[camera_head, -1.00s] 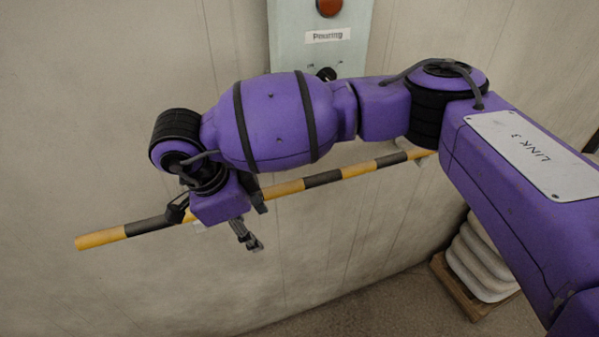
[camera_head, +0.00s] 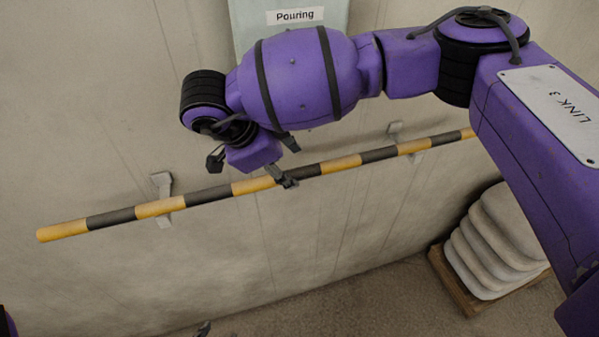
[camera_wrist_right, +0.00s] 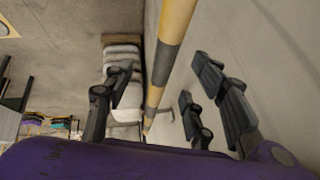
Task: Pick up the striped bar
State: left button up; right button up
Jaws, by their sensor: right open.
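The striped bar (camera_head: 205,195), yellow-orange and black, lies along the wall on two wall brackets, rising slightly to the right. My right gripper (camera_head: 285,160) is at the middle of the bar, one dark finger overlapping it. In the right wrist view, the bar (camera_wrist_right: 166,60) runs lengthwise between the spread fingers of my right gripper (camera_wrist_right: 163,78), apart from those on the left. Whether it touches those on the right is unclear. The bar's right end is partly hidden by my right arm.
The brackets (camera_head: 162,188) stick out from the wall. A pale panel labelled "Pouring" (camera_head: 294,16) is behind my right arm. Stacked pale sacks (camera_head: 490,250) sit on a wooden pallet (camera_head: 455,280) at the lower right. The floor left of them looks clear.

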aim_at(297, 172)
jog(key=x, duration=0.4)
jog(key=shift+w+d+f, duration=0.15)
jog(key=shift+w+d, duration=0.2)
jog(key=shift+w, duration=0.1)
jog(key=shift+s, duration=0.1)
grip_shut()
